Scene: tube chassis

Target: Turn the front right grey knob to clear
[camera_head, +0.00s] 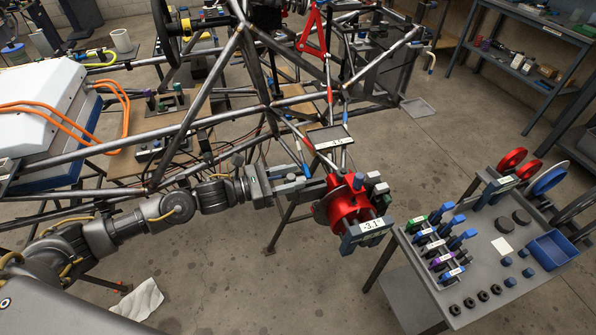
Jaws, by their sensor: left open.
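A red hub (350,205) sits at the front right corner of the tube chassis (190,115). A small display (367,228) on its near side seems to read -3.1. Small blocks or knobs, a grey one (382,188) and a blue one (358,181), sit on top of the hub; which is the grey knob to turn, I cannot tell for sure. My left gripper (308,180) reaches in from the left with its jaws open, just left of the hub. Whether a finger touches the hub is unclear. My right gripper is not in view.
A second display (330,139) sits above the hub. A grey bench (480,270) with coloured tools, black pucks and a blue bin (552,250) stands right of the hub. A white rag (138,300) lies on the floor. Chassis tubes run just behind my left arm.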

